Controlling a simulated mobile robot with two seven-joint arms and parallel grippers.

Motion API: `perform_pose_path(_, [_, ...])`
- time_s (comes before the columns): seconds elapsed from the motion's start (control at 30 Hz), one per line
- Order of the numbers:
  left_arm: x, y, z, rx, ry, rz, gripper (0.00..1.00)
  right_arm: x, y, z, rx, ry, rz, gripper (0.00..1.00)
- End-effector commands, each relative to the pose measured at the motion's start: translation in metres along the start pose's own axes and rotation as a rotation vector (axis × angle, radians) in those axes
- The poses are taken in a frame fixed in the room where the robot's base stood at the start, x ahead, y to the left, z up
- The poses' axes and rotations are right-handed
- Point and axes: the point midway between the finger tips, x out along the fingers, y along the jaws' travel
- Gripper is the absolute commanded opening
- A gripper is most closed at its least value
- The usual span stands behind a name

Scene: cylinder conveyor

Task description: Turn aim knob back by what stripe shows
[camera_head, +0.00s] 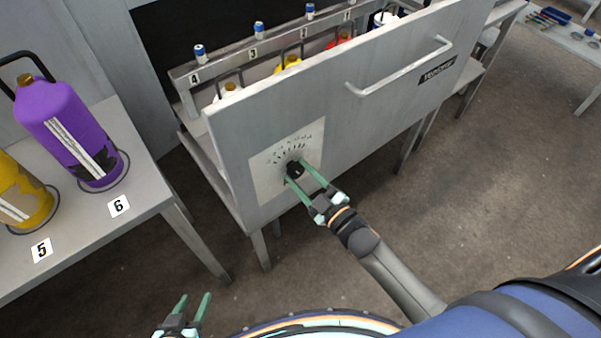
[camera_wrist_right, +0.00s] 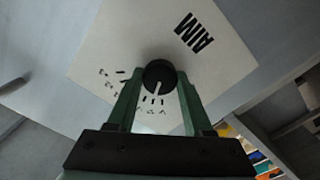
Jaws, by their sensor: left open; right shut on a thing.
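The aim knob (camera_head: 294,169) is a small black knob on a pale dial plate (camera_head: 268,176) on the front panel of the grey cabinet. In the right wrist view the knob (camera_wrist_right: 160,75) is round with a pale pointer line, and the plate (camera_wrist_right: 215,65) reads AIM, with tick marks around part of the knob. My right gripper (camera_head: 306,177) has its green fingers on either side of the knob and is shut on it. My left gripper (camera_head: 192,305) is open and empty, low at the bottom of the head view. The tick labels are too small to read.
The panel has a handle (camera_head: 402,72) and a dark label (camera_head: 437,72). Behind it stand numbered slots with bottles. A side table (camera_head: 150,190) at left holds a purple bottle (camera_head: 68,125) and a yellow bottle (camera_head: 30,200). Open floor lies below the panel.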

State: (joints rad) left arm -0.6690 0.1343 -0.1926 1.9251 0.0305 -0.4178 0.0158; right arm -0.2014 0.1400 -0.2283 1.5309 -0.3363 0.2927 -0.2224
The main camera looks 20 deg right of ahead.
Motion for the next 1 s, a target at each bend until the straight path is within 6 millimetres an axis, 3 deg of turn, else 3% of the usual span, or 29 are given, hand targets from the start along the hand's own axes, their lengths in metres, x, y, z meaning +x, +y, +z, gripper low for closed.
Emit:
perform_pose_path(0.3, [-0.0010, 0.0002, 0.0017, -0.001, -0.003, 0.000, 0.50, -0.0003, -0.0002, 0.0005, -0.104, -0.001, 0.000, 0.00])
perform_pose_path(0.73, [-0.0015, 0.0015, -0.0012, -0.001, 0.003, 0.002, 0.50, -0.0003, -0.0003, 0.0006, -0.115, -0.001, -0.001, 0.00])
perform_pose_path(0.77, [-0.0015, 0.0017, -0.0013, -0.001, 0.003, 0.003, 0.50, -0.0003, -0.0003, 0.0006, -0.115, -0.001, -0.001, 0.52])
perform_pose_path(1.0, [-0.0016, 0.0024, -0.0018, -0.001, 0.004, 0.004, 0.50, -0.0002, -0.0002, 0.0004, -0.114, -0.001, 0.000, 0.79])
